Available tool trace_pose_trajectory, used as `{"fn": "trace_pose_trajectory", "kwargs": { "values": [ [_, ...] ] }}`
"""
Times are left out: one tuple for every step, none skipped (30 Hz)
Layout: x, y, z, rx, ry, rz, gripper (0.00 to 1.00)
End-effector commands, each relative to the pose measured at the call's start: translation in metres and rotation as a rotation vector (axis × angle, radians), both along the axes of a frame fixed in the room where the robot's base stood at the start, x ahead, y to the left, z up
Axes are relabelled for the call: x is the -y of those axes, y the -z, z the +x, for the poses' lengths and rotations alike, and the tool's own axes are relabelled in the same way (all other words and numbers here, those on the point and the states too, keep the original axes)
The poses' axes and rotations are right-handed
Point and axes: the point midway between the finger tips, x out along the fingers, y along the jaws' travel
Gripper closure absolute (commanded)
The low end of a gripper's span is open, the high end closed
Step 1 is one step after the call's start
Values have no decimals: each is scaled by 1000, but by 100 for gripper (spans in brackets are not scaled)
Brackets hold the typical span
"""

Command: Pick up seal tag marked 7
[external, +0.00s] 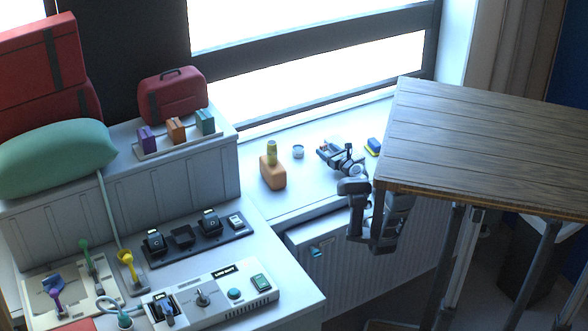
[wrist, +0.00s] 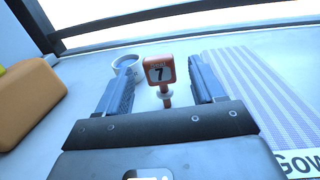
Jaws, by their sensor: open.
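The seal tag marked 7 (wrist: 160,72) is a small red-orange tag with a white face and a black 7, standing upright in the wrist view. My gripper (wrist: 165,85) is open, with its two blue-grey fingers on either side of the tag. I cannot tell whether either finger touches it. In the external view my gripper (external: 328,153) is low over the white counter under the window, and the tag is too small to make out there.
A small white cup (external: 298,151) stands just left of my gripper. A blue and yellow block (external: 373,146) lies to the right. In the wrist view a striped cloth or mat (wrist: 250,95) lies right of the fingers. A wooden tabletop (external: 480,150) is close to my arm.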

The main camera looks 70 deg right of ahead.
Motion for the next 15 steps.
{"fn": "trace_pose_trajectory", "kwargs": {
  "values": [
    [5, 0, 7, 2, -1, -3, 32],
    [8, -1, 11, 2, -1, -3, 32],
    [11, -1, 15, 2, -1, -3, 32],
    [13, -1, 17, 2, -1, -3, 32],
    [15, 0, 19, 0, -1, -1, 32],
    [16, 0, 21, -1, -1, -1, 32],
    [17, 0, 22, 0, 0, -1, 32],
    [18, 0, 23, 0, 0, -1, 32],
    [19, -1, 24, 0, 0, -1, 32],
    [19, -1, 24, 0, 0, -2, 32],
    [19, -1, 24, 0, 0, -2, 32],
    [19, 0, 24, 0, 0, -1, 32],
    [19, 0, 24, 0, 0, -1, 32],
    [18, 0, 24, 0, 0, -1, 32],
    [18, 0, 24, 0, 0, -1, 32]
  ]
}}
